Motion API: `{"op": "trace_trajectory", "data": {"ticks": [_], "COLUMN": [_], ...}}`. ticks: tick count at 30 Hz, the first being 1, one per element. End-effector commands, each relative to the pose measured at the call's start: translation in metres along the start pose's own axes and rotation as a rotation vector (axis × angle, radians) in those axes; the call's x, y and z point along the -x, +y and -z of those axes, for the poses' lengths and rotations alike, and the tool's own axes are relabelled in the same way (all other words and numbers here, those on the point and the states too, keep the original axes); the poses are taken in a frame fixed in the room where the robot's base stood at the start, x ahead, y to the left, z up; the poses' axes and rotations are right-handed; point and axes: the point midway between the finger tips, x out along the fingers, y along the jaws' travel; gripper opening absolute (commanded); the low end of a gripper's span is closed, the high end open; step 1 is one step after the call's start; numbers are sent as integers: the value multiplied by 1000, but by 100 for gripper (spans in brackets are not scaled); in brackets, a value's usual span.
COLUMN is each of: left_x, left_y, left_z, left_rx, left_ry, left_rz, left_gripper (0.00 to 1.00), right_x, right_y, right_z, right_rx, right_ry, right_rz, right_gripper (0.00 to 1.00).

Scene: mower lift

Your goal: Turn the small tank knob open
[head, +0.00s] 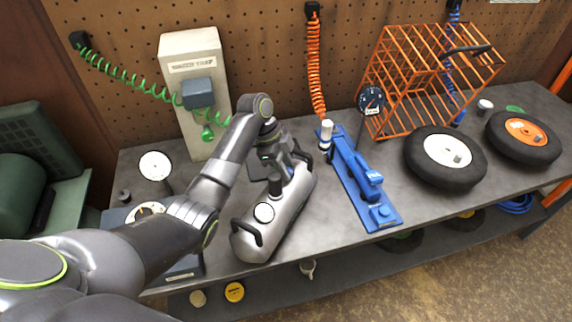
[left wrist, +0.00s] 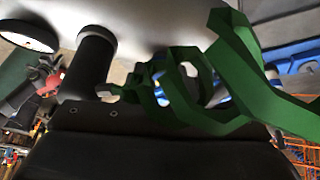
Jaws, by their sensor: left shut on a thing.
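The silver tank (head: 278,222) lies along the bench, with black handles at its ends and a round white-faced gauge (head: 264,212) on its near part. My left gripper (head: 277,182) reaches down onto the top of the tank. It is shut on a small part there, which looks to be the tank knob; the jaws hide it, so how far it is turned cannot be told. In the left wrist view, large green coils (left wrist: 240,65) cross close in front of the camera. My right gripper is not in view.
A blue jack (head: 358,178) stands right of the tank, with an orange wire cage (head: 395,95) behind it and two wheels (head: 440,175) further right. The water trap panel (head: 192,52) stands behind my left arm. A green coiled hose (head: 125,75) hangs at the back left.

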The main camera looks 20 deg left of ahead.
Motion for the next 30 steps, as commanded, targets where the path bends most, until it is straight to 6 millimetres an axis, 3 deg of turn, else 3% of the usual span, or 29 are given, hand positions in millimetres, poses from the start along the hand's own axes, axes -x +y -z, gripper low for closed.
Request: {"op": "trace_trajectory", "data": {"ticks": [21,30], "left_x": [5,1], "left_y": [5,6], "left_z": [4,5], "left_rx": [538,799], "left_ry": [1,2], "left_rz": [223,335], "left_gripper": [5,5], "right_x": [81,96], "right_y": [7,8], "right_z": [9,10], "right_rx": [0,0], "right_ry": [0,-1], "right_rz": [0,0], "right_gripper": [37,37]}}
